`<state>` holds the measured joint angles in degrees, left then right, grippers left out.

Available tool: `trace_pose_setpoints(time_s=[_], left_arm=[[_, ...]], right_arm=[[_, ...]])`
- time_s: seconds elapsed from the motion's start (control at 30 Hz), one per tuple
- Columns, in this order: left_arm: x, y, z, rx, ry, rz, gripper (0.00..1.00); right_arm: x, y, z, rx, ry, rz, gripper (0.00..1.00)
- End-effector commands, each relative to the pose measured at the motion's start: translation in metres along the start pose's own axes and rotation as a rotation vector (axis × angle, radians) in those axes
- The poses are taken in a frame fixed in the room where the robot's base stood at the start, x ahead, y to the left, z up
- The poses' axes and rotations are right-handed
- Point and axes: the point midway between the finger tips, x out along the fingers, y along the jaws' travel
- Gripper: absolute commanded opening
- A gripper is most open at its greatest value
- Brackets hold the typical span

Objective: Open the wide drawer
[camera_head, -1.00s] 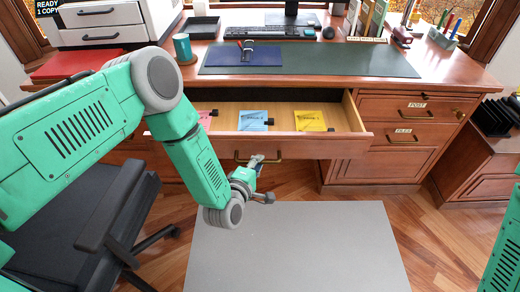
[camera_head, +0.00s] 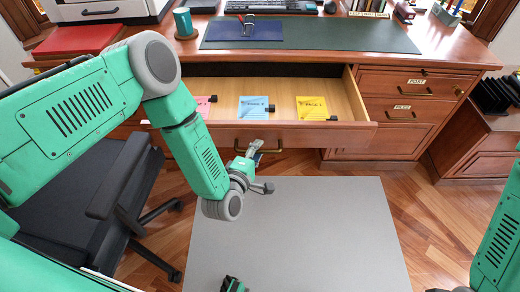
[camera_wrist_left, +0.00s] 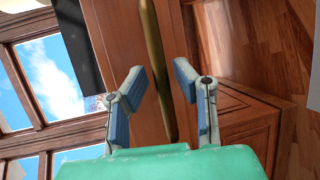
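The wide drawer (camera_head: 330,137) under the desk top is pulled partly out, showing a pale wood inside. Its brass handle (camera_head: 272,150) is on the front, partly hidden by my left gripper. In the left wrist view, the brass handle (camera_wrist_left: 155,62) runs between the two fingers as a long bar. My left gripper (camera_head: 258,147) is at the handle, and the left wrist view shows the gripper (camera_wrist_left: 159,80) open, with gaps between the bar and both fingers.
Pink, blue (camera_head: 255,107) and yellow (camera_head: 312,108) papers lie in the drawer. A side stack of drawers (camera_head: 405,105) stands to the right. A black chair (camera_head: 75,205) is at the left. A grey mat (camera_head: 300,230) covers the floor in front.

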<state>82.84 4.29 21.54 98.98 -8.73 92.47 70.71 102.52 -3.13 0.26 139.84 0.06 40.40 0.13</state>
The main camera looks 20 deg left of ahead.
Motion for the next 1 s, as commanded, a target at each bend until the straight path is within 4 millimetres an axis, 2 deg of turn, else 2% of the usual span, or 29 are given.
trace_pose_setpoints(time_s=[0.3, 0.43, 0.57, 0.8, 1.0], left_arm=[[0.000, -0.001, 0.004, 0.000, -0.006, -0.006, 0.32], [-0.009, -0.002, 0.004, -0.001, -0.007, -0.008, 0.32], [-0.031, -0.002, 0.004, -0.001, -0.006, -0.010, 0.32], [-0.083, -0.002, 0.002, -0.003, -0.006, -0.011, 0.32], [-0.111, -0.001, 0.001, -0.001, -0.004, -0.008, 0.32]], right_arm=[[0.000, 0.000, 0.000, 0.000, 0.001, 0.000, 0.40], [0.000, 0.000, 0.002, 0.000, 0.002, 0.000, 0.40], [0.000, 0.000, 0.002, 0.000, 0.002, 0.000, 0.40], [0.000, 0.000, 0.002, 0.000, 0.003, 0.000, 0.40], [0.000, 0.000, 0.002, 0.000, 0.003, 0.000, 0.40]])
